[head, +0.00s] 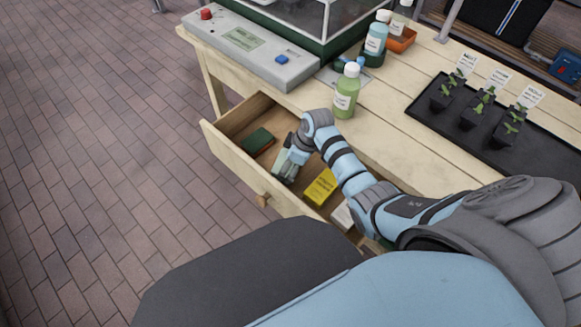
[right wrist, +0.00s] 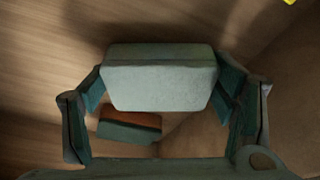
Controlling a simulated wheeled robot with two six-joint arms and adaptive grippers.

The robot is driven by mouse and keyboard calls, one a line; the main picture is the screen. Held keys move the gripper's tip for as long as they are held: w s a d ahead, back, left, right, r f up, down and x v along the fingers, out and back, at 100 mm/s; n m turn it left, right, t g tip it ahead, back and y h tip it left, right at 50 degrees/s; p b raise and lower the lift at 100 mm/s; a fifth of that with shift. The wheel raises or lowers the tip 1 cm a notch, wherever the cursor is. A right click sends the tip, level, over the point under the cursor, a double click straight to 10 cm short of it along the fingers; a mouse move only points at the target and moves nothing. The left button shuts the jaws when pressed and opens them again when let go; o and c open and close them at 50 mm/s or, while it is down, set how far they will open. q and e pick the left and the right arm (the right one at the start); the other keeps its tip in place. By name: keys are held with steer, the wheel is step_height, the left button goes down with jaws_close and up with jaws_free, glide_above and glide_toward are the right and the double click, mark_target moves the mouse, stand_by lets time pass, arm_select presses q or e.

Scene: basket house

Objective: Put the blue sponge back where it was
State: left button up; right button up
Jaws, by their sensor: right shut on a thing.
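The blue sponge (right wrist: 160,82), a pale blue-grey block with a darker top layer, is between the fingers of my right gripper (right wrist: 162,92) in the right wrist view. The fingers are shut on its two ends. In the head view my right gripper (head: 289,160) reaches down into the open wooden drawer (head: 226,152), and the sponge is mostly hidden by it. I cannot tell whether the sponge touches the drawer floor. My left gripper is not in view.
In the drawer, a dark green and brown block (head: 257,141) lies left of my gripper, and a yellow box (head: 320,187) and a white item (head: 342,216) lie to the right. A green bottle (head: 347,91) stands on the table above, near a grey console (head: 250,48).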

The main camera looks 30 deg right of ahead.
steer(key=shift+f, duration=0.2)
steer(key=shift+f, duration=0.1)
steer(key=o, duration=1)
steer(key=shift+p+v, duration=2.55)
steer(key=shift+v, duration=3.55)
